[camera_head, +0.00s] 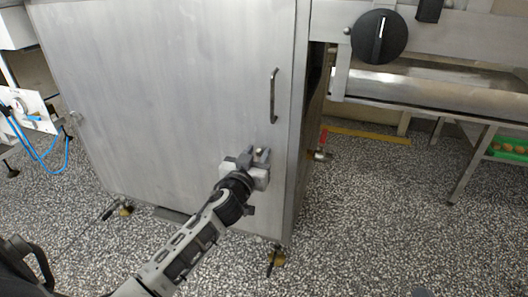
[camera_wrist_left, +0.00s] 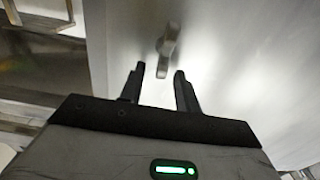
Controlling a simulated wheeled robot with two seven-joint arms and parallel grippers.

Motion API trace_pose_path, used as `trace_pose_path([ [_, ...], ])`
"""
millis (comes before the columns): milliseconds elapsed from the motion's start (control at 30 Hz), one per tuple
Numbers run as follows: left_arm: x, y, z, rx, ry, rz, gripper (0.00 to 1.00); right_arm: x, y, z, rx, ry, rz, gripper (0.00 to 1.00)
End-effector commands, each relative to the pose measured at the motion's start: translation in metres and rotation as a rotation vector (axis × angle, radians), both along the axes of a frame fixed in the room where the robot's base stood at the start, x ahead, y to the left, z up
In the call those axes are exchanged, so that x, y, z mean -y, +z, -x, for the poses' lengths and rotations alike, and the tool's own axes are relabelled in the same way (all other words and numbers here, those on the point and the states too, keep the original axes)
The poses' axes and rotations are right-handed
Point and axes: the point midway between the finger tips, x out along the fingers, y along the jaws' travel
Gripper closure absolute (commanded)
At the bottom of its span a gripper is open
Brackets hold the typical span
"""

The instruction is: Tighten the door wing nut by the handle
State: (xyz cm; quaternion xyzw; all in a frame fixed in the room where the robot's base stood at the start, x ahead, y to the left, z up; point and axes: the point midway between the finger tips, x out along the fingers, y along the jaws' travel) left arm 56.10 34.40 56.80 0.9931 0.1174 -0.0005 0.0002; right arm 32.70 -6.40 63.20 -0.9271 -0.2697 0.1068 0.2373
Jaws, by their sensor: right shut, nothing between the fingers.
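The grey metal cabinet door (camera_head: 170,90) fills the middle of the head view, with a vertical bar handle (camera_head: 273,95) near its right edge. Below the handle, my left gripper (camera_head: 256,155) is held up close to the door. In the left wrist view my left gripper (camera_wrist_left: 159,72) has its two dark fingers apart with a clear gap. The wing nut (camera_wrist_left: 168,42) shows on the door just ahead of the fingertips, its lower wing lined up with the gap. Contact with the fingers cannot be told. In the head view the gripper mostly hides the nut. My right gripper is out of view.
A black round knob (camera_head: 379,37) sits on the machine at the upper right. A red-handled valve (camera_head: 322,145) is right of the cabinet. A green tray (camera_head: 508,148) stands at the far right. Blue hoses (camera_head: 38,150) hang at the left. The speckled floor (camera_head: 400,220) at lower right is mostly clear.

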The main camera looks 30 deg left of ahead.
Motion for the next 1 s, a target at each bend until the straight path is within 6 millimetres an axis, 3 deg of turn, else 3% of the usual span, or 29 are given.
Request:
trace_pose_path([
  [233, -0.0005, 0.0000, -0.0002, 0.000, 0.000, 0.000, 0.67, -0.0001, 0.0009, 0.0000, 0.001, 0.000, -0.002, 1.00],
  [267, -0.0005, 0.0000, -0.0002, 0.000, 0.000, 0.000, 0.70, 0.0000, 0.0010, -0.0001, 0.001, 0.000, -0.002, 1.00],
  [367, -0.0003, 0.0000, -0.0001, 0.000, 0.000, 0.000, 0.98, -0.0001, 0.0012, -0.0001, 0.002, -0.001, -0.003, 1.00],
  [400, -0.0003, 0.0000, -0.0001, 0.000, 0.000, 0.000, 1.00, -0.0001, 0.0012, -0.0001, 0.003, -0.001, -0.002, 1.00],
  [767, 0.0009, 0.0001, -0.0003, -0.007, 0.000, -0.031, 1.00, 0.0000, 0.0021, -0.0002, 0.004, 0.000, 0.000, 1.00],
  [1000, 0.0045, 0.0002, -0.0013, -0.038, 0.001, -0.157, 1.00, 0.0005, 0.0036, -0.0005, 0.005, -0.003, 0.010, 1.00],
])
